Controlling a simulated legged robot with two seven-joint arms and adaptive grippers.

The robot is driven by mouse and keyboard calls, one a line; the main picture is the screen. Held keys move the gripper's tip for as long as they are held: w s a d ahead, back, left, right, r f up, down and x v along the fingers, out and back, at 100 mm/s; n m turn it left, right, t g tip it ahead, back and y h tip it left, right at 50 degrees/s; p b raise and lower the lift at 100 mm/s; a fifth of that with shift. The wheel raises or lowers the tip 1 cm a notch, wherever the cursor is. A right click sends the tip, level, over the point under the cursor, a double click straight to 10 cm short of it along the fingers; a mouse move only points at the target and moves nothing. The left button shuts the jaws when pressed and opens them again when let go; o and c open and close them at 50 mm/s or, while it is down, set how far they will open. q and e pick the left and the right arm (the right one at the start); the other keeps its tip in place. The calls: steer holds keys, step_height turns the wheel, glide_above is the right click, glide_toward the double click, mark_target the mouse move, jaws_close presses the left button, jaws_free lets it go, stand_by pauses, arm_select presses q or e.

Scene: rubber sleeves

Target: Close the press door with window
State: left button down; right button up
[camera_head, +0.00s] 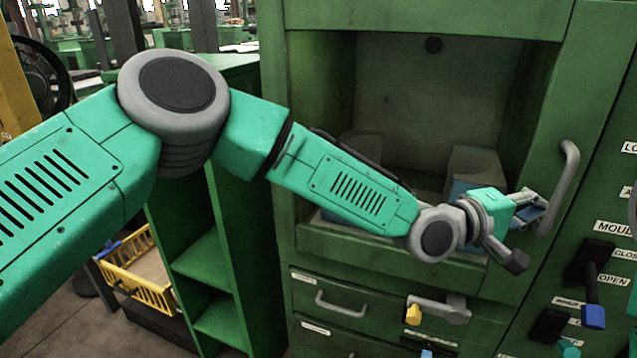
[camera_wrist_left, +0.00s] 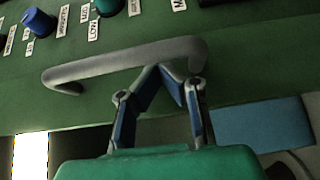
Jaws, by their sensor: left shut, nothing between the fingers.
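The green press (camera_head: 430,18) has a wide opening in its front, and its inside shows with blocky parts in it. A grey bar handle (camera_head: 566,185) stands on the green panel at the right edge of the opening. My left gripper (camera_head: 540,207) is shut and empty beside the lower end of this handle. In the left wrist view the fingertips (camera_wrist_left: 168,76) meet close to the handle bar (camera_wrist_left: 130,60); I cannot tell whether they touch it. My left forearm crosses in front of the opening and hides its lower left part. My right gripper is out of view.
Drawers with a grey handle (camera_head: 340,306) sit below the opening. A control panel with labels and a blue-tipped lever (camera_head: 593,315) is at the right. A green shelf (camera_head: 205,265) and a yellow crate (camera_head: 137,284) stand at the left.

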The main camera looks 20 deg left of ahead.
arm_select(q)
steer(key=shift+w+a+r, duration=0.45)
steer(key=shift+w+a, duration=0.05)
steer(key=shift+w, duration=0.25)
steer(key=s+v, duration=0.1)
steer(key=v, duration=1.1)
steer(key=s+a+f+m+g+y, duration=0.15)
steer(key=s+a+f, duration=0.25)
steer(key=f, duration=0.5)
steer(key=s+a+f+g+y, duration=0.1)
steer(key=s+a+f+y, duration=0.25)
steer(key=f, duration=0.55)
steer(key=s+a+f+m+g+y, duration=0.15)
steer(key=s+a+f, duration=0.3)
steer(key=f, duration=0.45)
steer(key=s+a+f+m+g+y, duration=0.1)
steer(key=s+a+f+y, duration=0.2)
steer(key=s+a, duration=0.3)
steer(key=s+a+f+m+g+y, duration=0.1)
steer(key=s+a+f+y, duration=0.2)
steer(key=s+a, duration=0.3)
steer(key=s+a+f+m+g+y, duration=0.1)
steer(key=s+a, duration=0.5)
steer(key=a, duration=0.8)
step_height(320, 180, down, 3)
steer(key=shift+s+a+f+g+y, duration=0.1)
steer(key=shift+s+a+g+y, duration=0.35)
steer(key=shift+y, duration=0.8)
